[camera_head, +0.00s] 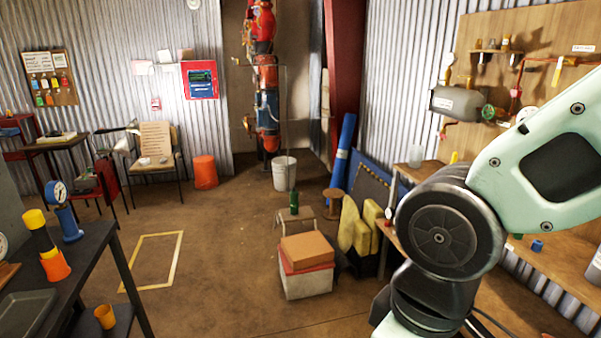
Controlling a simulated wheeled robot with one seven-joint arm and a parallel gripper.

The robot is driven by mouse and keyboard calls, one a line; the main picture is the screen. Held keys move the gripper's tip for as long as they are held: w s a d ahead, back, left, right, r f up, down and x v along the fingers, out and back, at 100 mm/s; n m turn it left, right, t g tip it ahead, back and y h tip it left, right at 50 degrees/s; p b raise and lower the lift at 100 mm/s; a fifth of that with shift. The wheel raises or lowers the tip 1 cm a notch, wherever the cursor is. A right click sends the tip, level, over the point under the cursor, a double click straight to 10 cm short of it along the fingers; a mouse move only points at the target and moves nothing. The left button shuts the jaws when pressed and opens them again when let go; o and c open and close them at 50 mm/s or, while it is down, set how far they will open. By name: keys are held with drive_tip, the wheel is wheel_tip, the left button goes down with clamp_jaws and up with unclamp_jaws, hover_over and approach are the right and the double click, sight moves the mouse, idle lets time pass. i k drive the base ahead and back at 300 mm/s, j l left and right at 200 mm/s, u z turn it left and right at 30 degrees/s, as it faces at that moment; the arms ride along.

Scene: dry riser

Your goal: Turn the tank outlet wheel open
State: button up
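A grey tank (453,104) with a pale label is mounted on the wooden board at the upper right. A small green wheel (488,113) sits at the tank's right end, by the pipework; it fits the tank outlet wheel, but is too small to tell how far it is turned. A small red handle or wheel (516,93) is on the pipe to its right. My pale green arm fills the right side, below and right of the green wheel. My gripper is outside the picture, so its state and distance from the wheel are hidden.
A wooden workbench (561,265) runs below the board, partly behind my arm. A box stack (305,265) and yellow pads (354,228) stand on the floor left of it. A dark table (88,258) is at the left. The middle floor is fairly clear.

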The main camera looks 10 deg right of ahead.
sight(493, 111)
drive_tip(key=i, duration=0.7)
drive_tip(key=i+j, duration=0.15)
drive_tip(key=i, duration=0.55)
